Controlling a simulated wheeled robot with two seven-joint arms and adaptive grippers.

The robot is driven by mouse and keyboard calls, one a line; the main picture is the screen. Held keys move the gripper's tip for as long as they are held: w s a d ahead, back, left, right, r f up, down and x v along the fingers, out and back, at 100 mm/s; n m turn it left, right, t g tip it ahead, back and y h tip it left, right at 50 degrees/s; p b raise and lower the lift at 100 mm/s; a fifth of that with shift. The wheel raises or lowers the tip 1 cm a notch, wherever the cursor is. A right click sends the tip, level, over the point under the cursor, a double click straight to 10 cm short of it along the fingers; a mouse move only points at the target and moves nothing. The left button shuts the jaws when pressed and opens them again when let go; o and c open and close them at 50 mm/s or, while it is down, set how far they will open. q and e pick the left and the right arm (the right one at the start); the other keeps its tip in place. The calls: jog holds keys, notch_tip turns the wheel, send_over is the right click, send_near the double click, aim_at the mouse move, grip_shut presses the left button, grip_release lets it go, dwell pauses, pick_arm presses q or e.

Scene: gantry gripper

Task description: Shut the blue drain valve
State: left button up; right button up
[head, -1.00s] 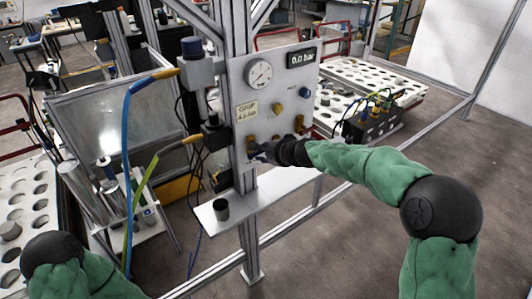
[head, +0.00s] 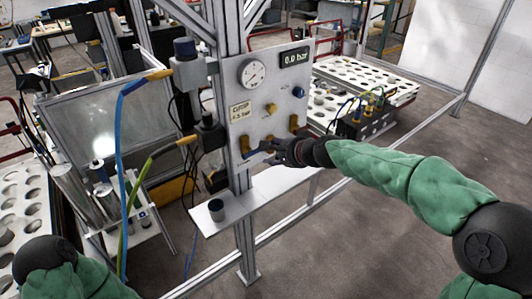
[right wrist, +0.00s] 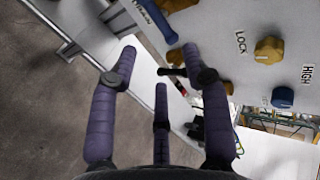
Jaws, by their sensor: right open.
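The grey panel (head: 237,84) stands upright on the metal post. At its lower left, a blue bar with white lettering (right wrist: 155,20) shows in the right wrist view beside a brass-coloured fitting. It looks like the drain valve's lever, but its label is not readable. In the head view the brass fitting (head: 245,143) is just left of my right gripper (head: 264,153), which partly covers that area. The right wrist view shows my right gripper (right wrist: 160,58) open and empty, its fingers short of the blue bar; contact is not visible. My left gripper is out of view.
The panel also carries a round blue knob (head: 298,92), a yellow knob (head: 271,109), a gauge (head: 252,73) and a display (head: 295,57) reading 0.0 bar. Hoses hang at left.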

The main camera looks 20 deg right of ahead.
jog(key=shift+v, duration=1.2)
jog(key=s+a+f+n+g+h, duration=0.1)
jog(key=s+a+f+n+g, duration=0.15)
jog(key=f, duration=1.15)
jog(key=s+a+f+n+g, duration=0.2)
jog(key=s+f, duration=0.1)
jog(key=f, duration=1.1)
jog(key=s+a+f+n+g, duration=0.2)
jog(key=s+a+f+n, duration=0.1)
jog(key=s+f, duration=0.7)
jog(key=s+a+f+n+g+y, duration=0.1)
jog(key=s+a+f+n+g, duration=0.2)
jog(key=s+f, duration=0.7)
jog(key=s+a+n, duration=0.1)
jog(key=s+a, duration=0.1)
jog(key=s, duration=0.1)
jog(key=shift+s+f, duration=0.15)
jog(key=shift+f, duration=0.05)
jog(key=shift+a+g, duration=0.1)
jog(key=shift+g, duration=0.15)
